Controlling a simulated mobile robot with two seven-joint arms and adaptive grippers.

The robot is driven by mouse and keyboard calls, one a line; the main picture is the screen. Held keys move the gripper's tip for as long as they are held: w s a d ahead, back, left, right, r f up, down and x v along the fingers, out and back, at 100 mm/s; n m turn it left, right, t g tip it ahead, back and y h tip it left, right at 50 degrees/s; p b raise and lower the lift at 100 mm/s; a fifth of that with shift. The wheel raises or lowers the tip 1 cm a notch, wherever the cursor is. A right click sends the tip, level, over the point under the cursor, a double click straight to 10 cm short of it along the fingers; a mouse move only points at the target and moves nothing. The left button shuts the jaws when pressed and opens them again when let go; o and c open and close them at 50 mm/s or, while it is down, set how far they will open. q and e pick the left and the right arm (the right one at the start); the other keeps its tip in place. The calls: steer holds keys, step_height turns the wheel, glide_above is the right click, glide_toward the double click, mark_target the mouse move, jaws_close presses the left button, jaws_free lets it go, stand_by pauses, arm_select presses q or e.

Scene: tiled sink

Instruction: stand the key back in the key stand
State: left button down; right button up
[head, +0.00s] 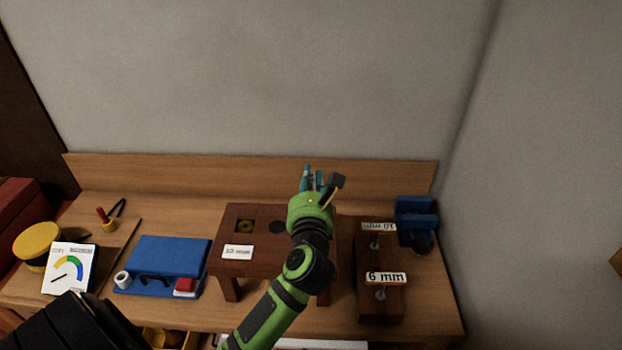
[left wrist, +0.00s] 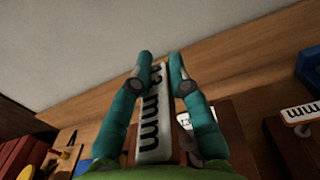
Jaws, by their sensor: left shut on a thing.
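My left gripper (head: 312,180) is raised above the dark wooden table-like block, with its teal fingers pointing at the back wall. In the left wrist view its fingers (left wrist: 161,82) are shut on a key with a long white label (left wrist: 154,130) ending in "mm"; the number is hard to read. The held key's shaft cannot be made out. The dark wooden key stand (head: 382,255) is at the right, with a "6 mm" key (head: 386,279) upright at its front and another labelled key (head: 378,228) behind. My right gripper is out of view.
The low wooden block (head: 236,267) has two round spots on top and a white size label. A blue vise-like object (head: 417,218) stands right of the key stand. A blue box (head: 168,257), a gauge card (head: 69,268) and a yellow round item (head: 37,240) are left.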

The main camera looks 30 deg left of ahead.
arm_select(q)
steer(key=shift+f+b, duration=1.15)
steer(key=shift+f, duration=0.5)
steer(key=c, duration=1.1)
jaws_free()
steer(key=shift+s+d, duration=0.1)
steer(key=v, duration=1.1)
steer(key=shift+f, duration=0.1)
steer(key=shift+s+d, duration=0.2)
steer(key=shift+s, duration=0.15)
